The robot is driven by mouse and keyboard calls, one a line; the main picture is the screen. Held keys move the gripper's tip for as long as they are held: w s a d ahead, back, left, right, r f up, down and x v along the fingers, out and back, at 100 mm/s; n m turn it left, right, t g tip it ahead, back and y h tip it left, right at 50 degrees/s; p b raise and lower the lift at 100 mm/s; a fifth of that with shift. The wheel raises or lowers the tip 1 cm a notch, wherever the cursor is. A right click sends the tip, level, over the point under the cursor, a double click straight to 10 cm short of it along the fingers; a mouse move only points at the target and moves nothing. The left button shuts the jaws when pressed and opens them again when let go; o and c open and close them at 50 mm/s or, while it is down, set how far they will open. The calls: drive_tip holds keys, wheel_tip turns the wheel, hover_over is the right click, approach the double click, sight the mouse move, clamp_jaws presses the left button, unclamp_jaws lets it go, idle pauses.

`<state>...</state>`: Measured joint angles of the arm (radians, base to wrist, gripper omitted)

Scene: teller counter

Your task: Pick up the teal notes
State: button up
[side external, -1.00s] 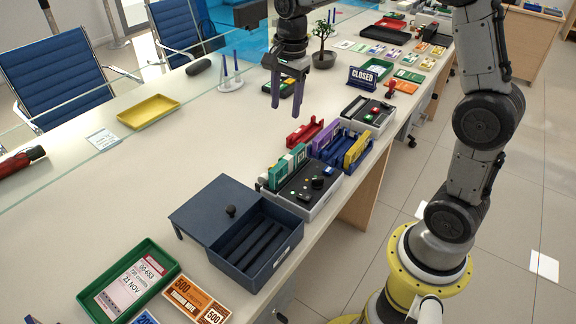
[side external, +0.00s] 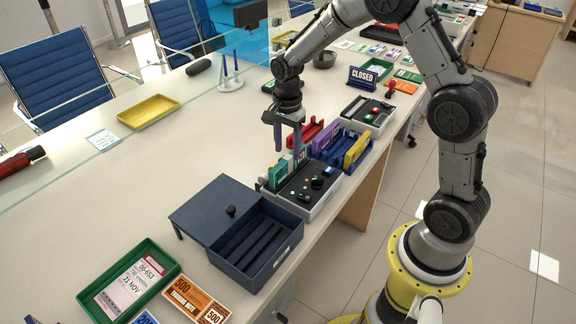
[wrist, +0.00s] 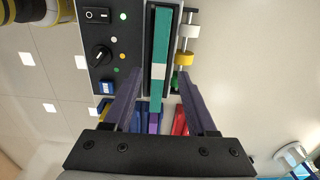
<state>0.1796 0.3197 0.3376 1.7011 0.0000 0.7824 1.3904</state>
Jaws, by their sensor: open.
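The teal notes (side external: 277,174) stand on edge in a slot along the back of a black-topped grey counting machine (side external: 322,201). In the wrist view the teal notes (wrist: 160,35) run up the middle, with a pale band around them. My gripper (side external: 287,151) is open and empty, pointing down close above the teal notes. In the wrist view its two purple fingers (wrist: 159,77) lie one on each side of the teal strip, with gaps on both sides. I cannot tell whether the fingertips reach below the notes' top edge.
A red holder (side external: 305,132) and a blue tray (side external: 341,158) with purple and yellow notes stand just behind the machine. A dark blue cash box (side external: 277,262) with compartments is in front. The counter left of the machine is clear up to a yellow tray (side external: 149,111).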

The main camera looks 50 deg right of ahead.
sight(288, 157)
wheel_tip(288, 157, down, 4)
drive_tip(key=shift+s+f, duration=0.1)
drive_tip(key=shift+f, duration=0.1)
clamp_jaws()
idle(0.4)
